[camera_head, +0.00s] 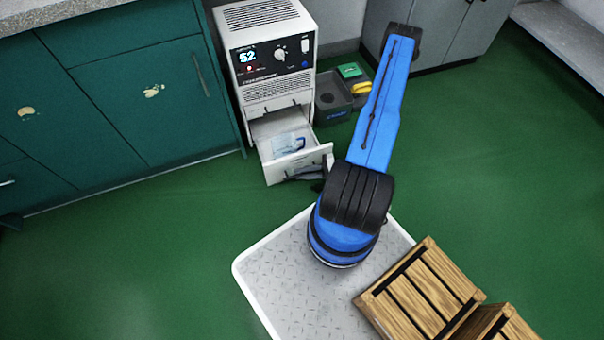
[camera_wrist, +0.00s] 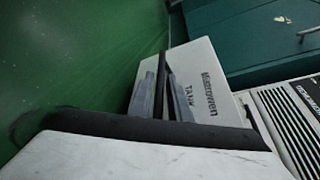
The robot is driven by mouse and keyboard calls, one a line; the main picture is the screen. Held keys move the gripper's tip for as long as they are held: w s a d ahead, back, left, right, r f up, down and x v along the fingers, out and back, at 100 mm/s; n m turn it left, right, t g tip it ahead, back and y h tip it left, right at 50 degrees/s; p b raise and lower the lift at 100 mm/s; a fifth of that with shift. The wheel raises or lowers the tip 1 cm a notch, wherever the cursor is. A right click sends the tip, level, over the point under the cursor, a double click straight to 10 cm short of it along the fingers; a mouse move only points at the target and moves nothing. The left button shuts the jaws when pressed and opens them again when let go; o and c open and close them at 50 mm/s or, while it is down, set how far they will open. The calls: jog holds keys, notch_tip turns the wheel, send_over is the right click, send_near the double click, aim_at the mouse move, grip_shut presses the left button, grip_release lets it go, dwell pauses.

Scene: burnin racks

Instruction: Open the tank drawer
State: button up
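The tank drawer (camera_head: 276,173) is slid out from the bottom of the white machine (camera_head: 270,60) in the head view. A clear and blue tank (camera_head: 289,143) lies inside it. In the wrist view the white drawer front (camera_wrist: 208,85) carries the word TANK. A dark bar handle (camera_wrist: 164,62) runs along it. My gripper (camera_wrist: 161,90) has its two grey fingers on either side of this handle, and they look closed on it. In the head view my arm mostly hides the gripper, near the right end of the drawer front.
Teal cabinets (camera_head: 150,100) stand left of the machine. A dark bin (camera_head: 333,98) with green and yellow items stands right of it. Wooden crates (camera_head: 425,290) rest on my platform. The green floor in front of the drawer is clear.

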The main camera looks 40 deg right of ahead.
jog(key=v, duration=1.7)
jog(key=shift+s+d+r, duration=0.1)
jog(key=shift+d, duration=0.05)
dwell(0.3)
